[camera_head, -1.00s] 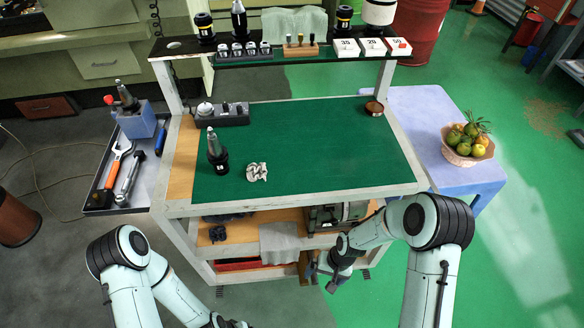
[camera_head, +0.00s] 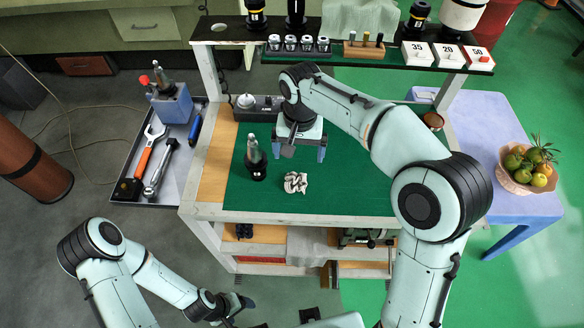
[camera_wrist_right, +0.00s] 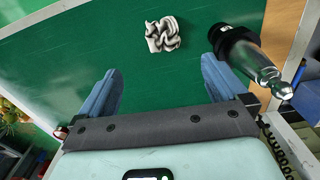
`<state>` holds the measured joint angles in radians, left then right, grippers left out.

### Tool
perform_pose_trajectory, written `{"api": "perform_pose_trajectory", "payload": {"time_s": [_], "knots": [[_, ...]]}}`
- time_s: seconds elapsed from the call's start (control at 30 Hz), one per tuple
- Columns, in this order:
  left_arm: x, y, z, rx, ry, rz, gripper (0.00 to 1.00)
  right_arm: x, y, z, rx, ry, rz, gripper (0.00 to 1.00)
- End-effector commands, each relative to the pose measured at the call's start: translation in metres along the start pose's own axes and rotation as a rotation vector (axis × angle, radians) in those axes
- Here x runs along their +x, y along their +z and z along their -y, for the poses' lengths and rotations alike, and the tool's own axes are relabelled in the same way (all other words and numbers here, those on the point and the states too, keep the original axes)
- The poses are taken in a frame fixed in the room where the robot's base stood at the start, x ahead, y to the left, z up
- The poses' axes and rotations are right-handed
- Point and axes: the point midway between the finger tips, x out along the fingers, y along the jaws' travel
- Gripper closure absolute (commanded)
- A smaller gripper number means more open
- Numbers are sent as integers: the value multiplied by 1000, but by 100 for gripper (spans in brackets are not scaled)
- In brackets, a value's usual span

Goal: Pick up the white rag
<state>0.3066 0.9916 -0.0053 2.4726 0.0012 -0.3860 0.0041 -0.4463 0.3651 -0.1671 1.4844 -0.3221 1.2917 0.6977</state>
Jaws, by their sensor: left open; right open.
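The white rag (camera_head: 296,182) lies crumpled on the green mat of the cart top. It also shows in the right wrist view (camera_wrist_right: 162,34), ahead of the blue fingers and roughly centred between them. My right gripper (camera_head: 300,153) points down over the mat just behind the rag, open and empty. Its two fingers (camera_wrist_right: 160,70) are spread wide in the wrist view, apart from the rag. My left gripper (camera_head: 238,306) is low at the front, off the cart, open; its fingers show only partly.
A black tool holder with a metal tip (camera_head: 256,160) stands upright left of the rag, near the right gripper. A small brown bowl (camera_head: 433,121) is at the back right. The mat right of the rag is clear.

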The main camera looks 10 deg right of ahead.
Motion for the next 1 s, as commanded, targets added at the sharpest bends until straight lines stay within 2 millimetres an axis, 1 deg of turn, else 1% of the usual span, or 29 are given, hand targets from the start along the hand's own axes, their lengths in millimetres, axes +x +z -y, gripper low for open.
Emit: {"api": "perform_pose_trajectory", "payload": {"time_s": [0.03,0.1,0.3,0.4,0.57,0.77,0.83,0.9,1.0], "knots": [[4,3,2,-2,-2,4,24,11,2,-1,0,4,5,1],[7,5,4,-3,-3,7,24,26,2,-1,1,5,7,1],[12,8,8,-5,-4,12,24,63,2,0,-1,4,7,1],[13,9,8,-5,-5,13,24,73,1,0,0,3,4,1],[14,8,8,-5,-4,12,24,82,2,1,-1,3,4,1],[13,8,8,-5,-4,12,24,111,4,8,-2,4,6,1],[14,9,8,-5,-4,12,24,120,3,7,0,3,4,1],[15,9,8,-5,-5,13,24,126,3,8,-1,3,4,1],[15,9,9,-5,-5,13,24,130,3,8,-1,2,3,1]]}}
